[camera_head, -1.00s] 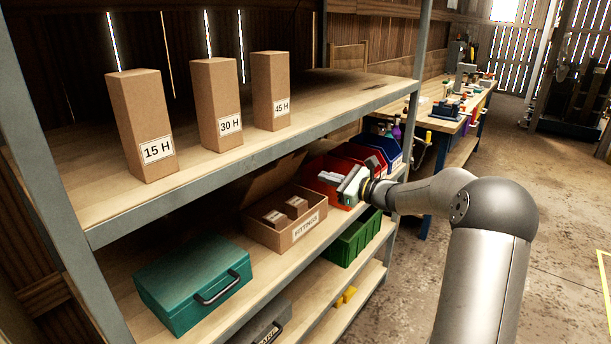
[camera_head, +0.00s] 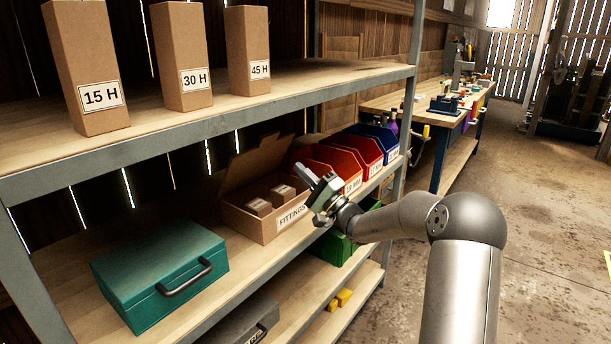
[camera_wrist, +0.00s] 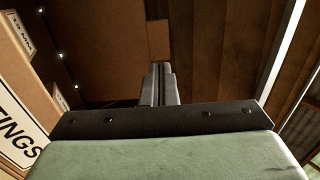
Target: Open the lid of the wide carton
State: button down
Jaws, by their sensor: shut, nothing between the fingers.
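The wide carton (camera_head: 256,228), a brown cardboard box labelled FITTINGS, sits on the middle shelf. Its lid (camera_head: 254,163) stands raised at the back, leaning backward, and the top is open. Smaller brown boxes (camera_head: 270,199) show inside. My gripper (camera_head: 305,173) is near the carton's right front corner, its fingers pointing up and left. Its fingers are together and empty, also in the wrist view (camera_wrist: 160,70). Part of the carton's label shows at the left of the wrist view (camera_wrist: 18,135). Whether the gripper touches the carton is unclear.
A teal case (camera_head: 160,270) stands left of the carton. Red and blue bins (camera_head: 362,150) stand to its right. The upper shelf (camera_head: 290,95) with tall cartons (camera_head: 183,60) hangs above. A green crate (camera_head: 336,247) is below.

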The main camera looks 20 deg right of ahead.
aim_at(270, 139)
jog(key=p+x, duration=0.1)
jog(key=x, duration=0.9)
jog(key=shift+w+f, duration=0.1)
